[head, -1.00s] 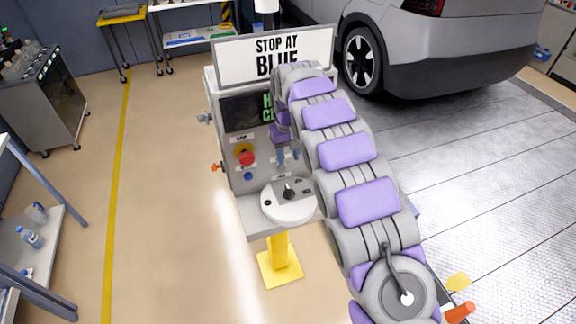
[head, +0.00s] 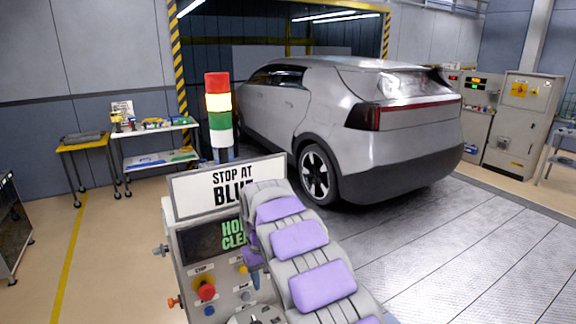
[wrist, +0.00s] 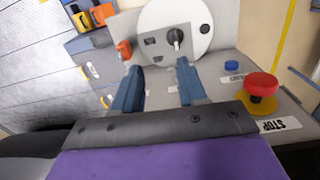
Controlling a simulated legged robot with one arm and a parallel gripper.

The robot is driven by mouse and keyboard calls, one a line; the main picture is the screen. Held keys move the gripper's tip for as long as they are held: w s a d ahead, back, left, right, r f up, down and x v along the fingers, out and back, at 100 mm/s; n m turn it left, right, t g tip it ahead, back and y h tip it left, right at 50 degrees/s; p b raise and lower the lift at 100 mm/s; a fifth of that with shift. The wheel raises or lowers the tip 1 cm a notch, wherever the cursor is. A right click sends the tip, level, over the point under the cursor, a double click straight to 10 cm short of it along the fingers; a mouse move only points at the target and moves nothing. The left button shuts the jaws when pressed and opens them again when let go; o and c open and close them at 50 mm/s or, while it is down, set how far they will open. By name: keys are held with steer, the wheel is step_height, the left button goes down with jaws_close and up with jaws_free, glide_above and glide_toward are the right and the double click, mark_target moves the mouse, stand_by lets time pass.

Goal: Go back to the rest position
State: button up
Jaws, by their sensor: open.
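My gripper (wrist: 159,85) shows in the wrist view with its two blue fingers apart and nothing between them. Its fingertips point toward the white round dial plate (wrist: 175,28) with a black knob (wrist: 175,37) on the control stand. In the head view my purple and grey arm reaches over the right side of the control stand (head: 190,265), and the gripper is mostly hidden behind it. The red stop button (wrist: 262,85) and a blue button (wrist: 232,66) are to the right of the fingers in the wrist view. I cannot tell whether the fingers touch the panel.
A sign reading "STOP AT BLUE" (head: 228,188) tops the stand. Behind it a stack light (head: 218,105) has its yellow section bright. A grey car (head: 350,130) stands behind to the right. Carts (head: 155,145) stand at the back left.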

steer(key=s+d+r+m+b, duration=0.1)
steer(key=s+d+r+m, duration=0.15)
steer(key=s+d, duration=0.6)
steer(key=s+d+r+m+b, duration=0.1)
steer(key=s+d+r+b, duration=0.15)
steer(key=s+d, duration=0.65)
steer(key=s+d+f+m+g+b, duration=0.1)
steer(key=s+d+f, duration=0.1)
steer(key=s, duration=1.1)
steer(key=s+d+f+m, duration=0.1)
steer(key=s+f, duration=0.3)
steer(key=s, duration=0.9)
steer(key=shift+s+d+f+g+b, duration=0.2)
steer(key=shift+s+d+g+b, duration=0.2)
steer(key=shift+d, duration=0.3)
